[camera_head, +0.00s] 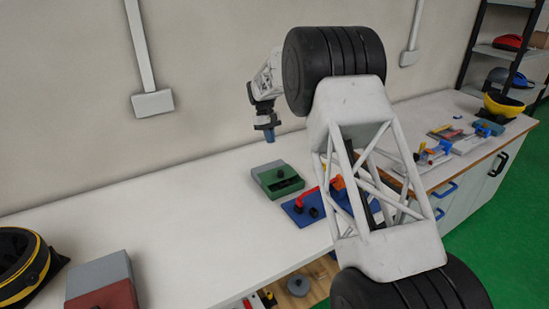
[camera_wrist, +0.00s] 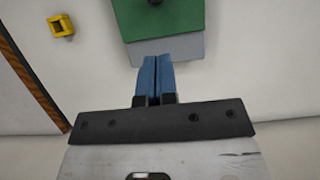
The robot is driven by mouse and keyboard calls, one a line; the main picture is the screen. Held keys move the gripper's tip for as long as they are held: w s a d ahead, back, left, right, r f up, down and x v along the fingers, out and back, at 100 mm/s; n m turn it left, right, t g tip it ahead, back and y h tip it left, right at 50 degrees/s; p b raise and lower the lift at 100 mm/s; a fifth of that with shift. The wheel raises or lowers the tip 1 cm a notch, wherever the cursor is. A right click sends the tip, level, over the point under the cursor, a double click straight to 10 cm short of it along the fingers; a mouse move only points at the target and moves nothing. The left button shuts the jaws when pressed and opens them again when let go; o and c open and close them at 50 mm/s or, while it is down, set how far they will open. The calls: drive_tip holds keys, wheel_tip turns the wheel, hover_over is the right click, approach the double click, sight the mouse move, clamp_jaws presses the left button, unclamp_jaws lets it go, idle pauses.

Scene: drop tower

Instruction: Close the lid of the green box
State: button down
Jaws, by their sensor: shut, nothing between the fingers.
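The green box (camera_head: 283,184) stands on the white bench in the middle of the head view. Its green top has a dark knob and a grey-green section behind it. In the wrist view a green panel (camera_wrist: 165,20) with a dark knob at the top edge borders a grey strip (camera_wrist: 170,48). I cannot tell how far the lid is open. My gripper (camera_head: 269,137) points down above the bench, apart from the box and towards the wall. Its blue fingers (camera_wrist: 157,58) are shut and empty, and their tips overlap the grey strip in the wrist view.
A blue board (camera_head: 301,211) with a red handle lies right of the box, partly hidden by my arm. A red and grey box (camera_head: 102,279) stands at the lower left. A yellow block (camera_wrist: 61,27) shows in the wrist view.

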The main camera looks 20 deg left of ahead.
drive_tip(key=shift+w+a, duration=1.05)
drive_tip(key=shift+a, duration=0.15)
drive_tip(key=shift+f, duration=0.1)
approach(275, 173)
wheel_tip(275, 173, down, 5)
drive_tip(key=shift+r, duration=0.2)
drive_tip(key=shift+s+d+r, duration=0.15)
drive_tip(key=shift+s+d, duration=0.2)
drive_tip(key=shift+d, duration=0.1)
drive_tip(key=shift+s+d, duration=0.9)
drive_tip(key=shift+s, duration=0.05)
